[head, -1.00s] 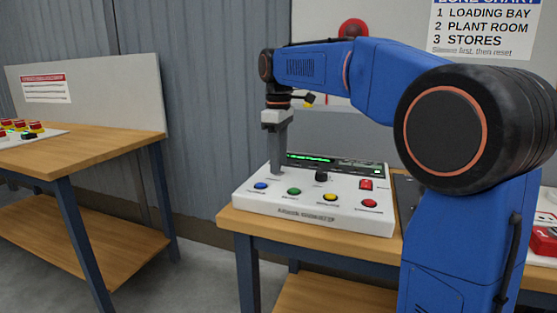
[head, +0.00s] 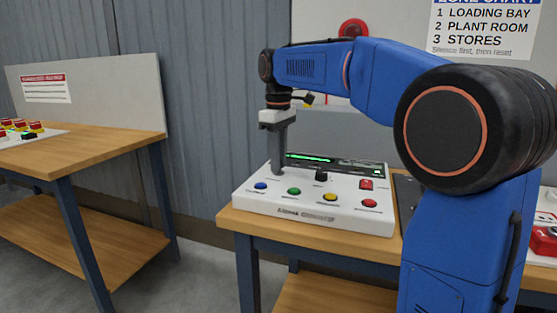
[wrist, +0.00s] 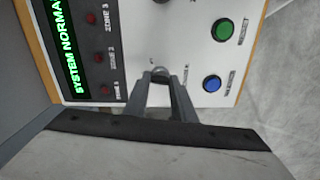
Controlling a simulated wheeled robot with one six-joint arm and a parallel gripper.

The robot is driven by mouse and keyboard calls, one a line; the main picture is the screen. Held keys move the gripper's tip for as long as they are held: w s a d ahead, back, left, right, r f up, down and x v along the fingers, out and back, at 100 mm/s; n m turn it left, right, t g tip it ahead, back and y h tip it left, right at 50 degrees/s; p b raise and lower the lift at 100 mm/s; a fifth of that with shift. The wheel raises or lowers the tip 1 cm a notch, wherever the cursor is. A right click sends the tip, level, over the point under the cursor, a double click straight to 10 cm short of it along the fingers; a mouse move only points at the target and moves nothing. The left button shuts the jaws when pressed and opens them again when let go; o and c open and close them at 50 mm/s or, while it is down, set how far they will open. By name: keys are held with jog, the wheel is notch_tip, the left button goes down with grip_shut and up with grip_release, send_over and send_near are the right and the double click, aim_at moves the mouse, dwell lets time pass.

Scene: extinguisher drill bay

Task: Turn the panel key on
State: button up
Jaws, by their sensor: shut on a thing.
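The white control panel (head: 318,208) sits on a wooden bench, with buttons along its front. My gripper (head: 278,172) points straight down at the panel's left part, behind the blue button. In the wrist view my gripper (wrist: 160,76) has its two fingers close together around the small grey panel key (wrist: 160,70), and is shut on it. Most of the key is hidden between the fingertips. In the head view the fingers hide the key.
Near the fingers are the blue button (wrist: 212,83), green button (wrist: 222,29) and black knob (head: 321,175). The lit display (wrist: 68,40) reads SYSTEM NORMAL. Zone lamps (wrist: 98,58) are dark red. Another bench (head: 95,145) stands at left, with clear floor between.

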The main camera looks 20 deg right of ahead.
jog(key=m, duration=1)
jog(key=shift+m, duration=0.3)
dwell(0.4)
jog(key=o, duration=1.1)
jog(key=shift+c, duration=0.2)
notch_tip(320, 180, up, 17)
jog(key=shift+r, duration=0.2)
jog(key=shift+s, duration=0.1)
